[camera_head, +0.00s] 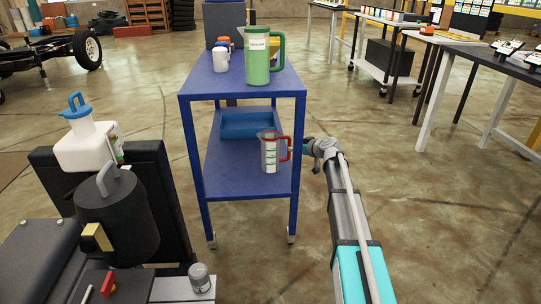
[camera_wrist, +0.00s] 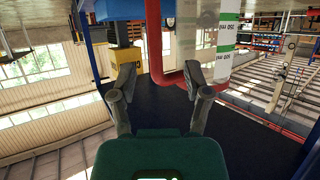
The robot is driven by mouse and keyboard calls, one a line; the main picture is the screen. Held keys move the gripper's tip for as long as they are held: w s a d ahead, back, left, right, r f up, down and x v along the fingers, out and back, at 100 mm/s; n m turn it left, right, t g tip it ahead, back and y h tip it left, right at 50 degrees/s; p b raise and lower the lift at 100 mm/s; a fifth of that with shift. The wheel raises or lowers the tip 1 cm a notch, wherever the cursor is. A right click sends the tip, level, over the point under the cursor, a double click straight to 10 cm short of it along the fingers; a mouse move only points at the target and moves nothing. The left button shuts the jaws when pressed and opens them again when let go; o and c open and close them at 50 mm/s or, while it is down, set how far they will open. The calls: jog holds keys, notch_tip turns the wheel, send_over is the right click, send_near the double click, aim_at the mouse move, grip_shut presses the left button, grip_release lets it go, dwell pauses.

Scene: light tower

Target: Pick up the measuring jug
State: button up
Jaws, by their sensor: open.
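The measuring jug (camera_head: 268,155) is clear grey with a red handle and white and green scale labels. It stands upright on the lower shelf of the blue cart, near its right front. My gripper (camera_head: 318,150) is just right of the cart, close to the jug's handle side. In the wrist view the jug (camera_wrist: 206,42) is at the top, cut off by the edge. Its red handle (camera_wrist: 157,50) shows ahead of and between the fingertips of my open gripper (camera_wrist: 160,78). Whether the fingers touch the handle I cannot tell.
The blue cart (camera_head: 193,150) has a blue tray (camera_head: 246,124) on its lower shelf behind the jug. A cart leg (camera_head: 297,170) stands near my gripper.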

jog(key=shift+w+a, duration=0.1)
jog(key=shift+w, duration=0.05)
jog(key=b, duration=0.2)
send_over(289, 158)
jog(key=shift+w+f, duration=0.25)
jog(key=shift+f, duration=0.3)
jog(key=shift+w+f, duration=0.2)
jog(key=shift+f, duration=0.35)
grip_shut()
